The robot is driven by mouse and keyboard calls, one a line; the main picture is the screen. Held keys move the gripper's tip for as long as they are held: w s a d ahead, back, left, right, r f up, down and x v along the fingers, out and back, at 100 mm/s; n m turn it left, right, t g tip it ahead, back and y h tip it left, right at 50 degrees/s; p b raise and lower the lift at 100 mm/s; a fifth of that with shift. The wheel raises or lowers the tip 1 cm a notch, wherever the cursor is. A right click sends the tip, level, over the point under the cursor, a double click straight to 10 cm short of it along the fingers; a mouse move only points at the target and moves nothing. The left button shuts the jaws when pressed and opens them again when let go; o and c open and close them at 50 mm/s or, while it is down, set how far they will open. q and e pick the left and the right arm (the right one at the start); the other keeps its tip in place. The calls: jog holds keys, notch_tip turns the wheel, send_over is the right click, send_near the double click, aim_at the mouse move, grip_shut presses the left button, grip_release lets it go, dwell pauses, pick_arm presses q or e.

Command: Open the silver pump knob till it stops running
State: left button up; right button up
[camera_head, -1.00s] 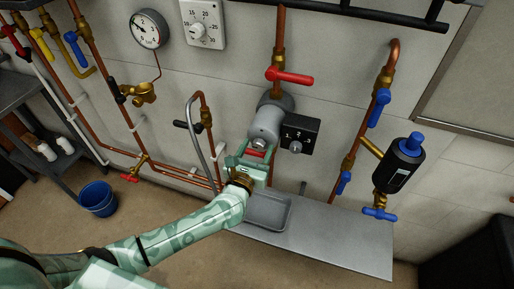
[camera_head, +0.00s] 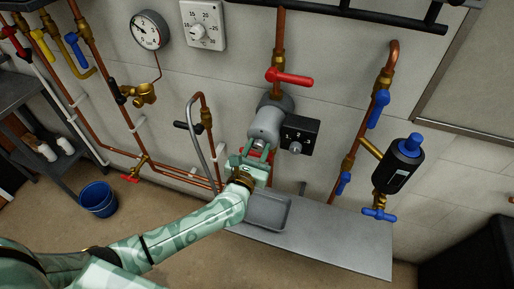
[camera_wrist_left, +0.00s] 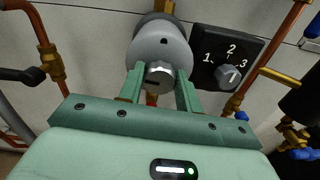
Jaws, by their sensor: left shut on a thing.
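The grey pump (camera_head: 266,124) is mounted on a copper pipe on the wall, and it also shows in the wrist view (camera_wrist_left: 160,42). A silver faceted knob (camera_wrist_left: 159,74) sits on its front face, with a dark slot beside it. My left gripper (camera_head: 258,153) is at the pump's front. In the wrist view its two green fingers (camera_wrist_left: 160,80) stand on either side of the silver knob, shut on it. In the head view the gripper mostly hides this knob. My right gripper is not in view.
A black box (camera_head: 300,134) with a grey dial marked 1, 2, 3 is close right of the pump. A red lever (camera_head: 289,76) is above. A grey tray (camera_head: 268,211) lies below on a metal shelf (camera_head: 335,240). A curved grey hose (camera_head: 194,130) hangs to the left.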

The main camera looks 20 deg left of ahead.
pick_arm(q)
jog(key=m+p, duration=0.1)
jog(key=m, duration=0.3)
jog(key=shift+d+r+p, duration=0.1)
jog(key=shift+p, duration=0.3)
jog(key=m+p, duration=0.1)
jog(key=m, duration=0.2)
jog(key=shift+m, duration=0.4)
jog(key=m+p, duration=0.1)
jog(key=m, duration=0.2)
jog(key=shift+d+m+p, duration=0.1)
jog(key=shift+m+p, duration=0.2)
jog(key=shift+p, duration=0.1)
jog(key=m, duration=0.1)
jog(key=m+p, duration=0.1)
jog(key=m, duration=0.1)
jog(key=shift+f+m, duration=0.2)
jog(key=shift+m, duration=0.1)
jog(key=m+p, duration=0.1)
jog(key=m, duration=0.5)
jog(key=shift+f+p, duration=0.15)
jog(key=shift+p, duration=0.25)
jog(key=m+p, duration=0.1)
jog(key=m, duration=0.5)
jog(key=shift+s+f+m, duration=0.1)
jog(key=shift+f+m, duration=0.05)
jog(key=shift+m, duration=0.15)
jog(key=o, duration=1)
jog(key=shift+c, duration=0.2)
